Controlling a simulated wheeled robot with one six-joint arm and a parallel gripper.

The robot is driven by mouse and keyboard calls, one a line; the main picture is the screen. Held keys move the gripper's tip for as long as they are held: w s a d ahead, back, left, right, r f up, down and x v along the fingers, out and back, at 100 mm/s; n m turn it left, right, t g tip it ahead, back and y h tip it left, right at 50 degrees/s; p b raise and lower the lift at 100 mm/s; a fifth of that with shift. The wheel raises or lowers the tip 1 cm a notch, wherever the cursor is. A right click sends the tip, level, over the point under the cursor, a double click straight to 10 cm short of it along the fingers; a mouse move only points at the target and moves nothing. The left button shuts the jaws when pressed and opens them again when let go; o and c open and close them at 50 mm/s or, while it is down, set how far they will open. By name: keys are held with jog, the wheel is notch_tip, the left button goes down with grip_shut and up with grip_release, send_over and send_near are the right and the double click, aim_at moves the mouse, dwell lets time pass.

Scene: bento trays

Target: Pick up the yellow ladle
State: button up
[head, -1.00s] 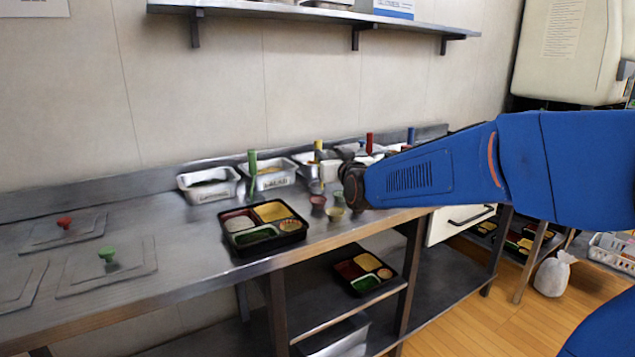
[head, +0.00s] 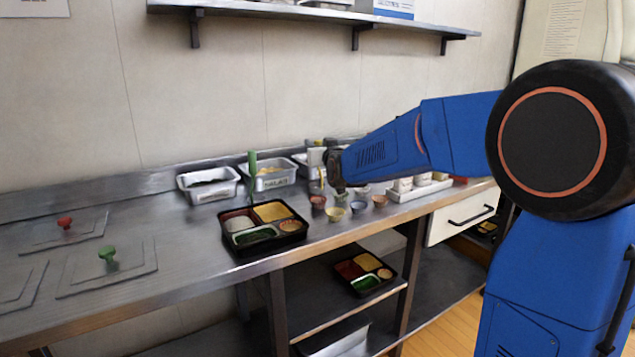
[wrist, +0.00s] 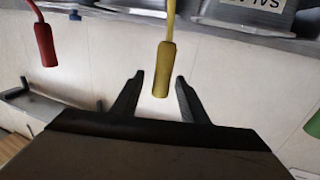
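The yellow ladle's handle (wrist: 164,70) stands out in the wrist view, between the two dark fingers of my gripper (wrist: 160,78). The fingers are open on either side of the handle, with a visible gap to each. Its lower end reaches down between them, and the bowl is out of frame. In the head view my gripper (head: 316,158) is over the back of the counter by the tubs, and it and my arm mostly hide the yellow ladle.
A red handle (wrist: 45,45) hangs left in the wrist view. A green handle (head: 252,163) stands by the salad tub (head: 270,183). The counter's left part holds lids with knobs.

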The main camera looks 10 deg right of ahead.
jog(key=w, duration=0.3)
jog(key=shift+w+a, duration=0.15)
jog(key=shift+w, duration=0.2)
grip_shut()
jog(key=shift+r, duration=0.1)
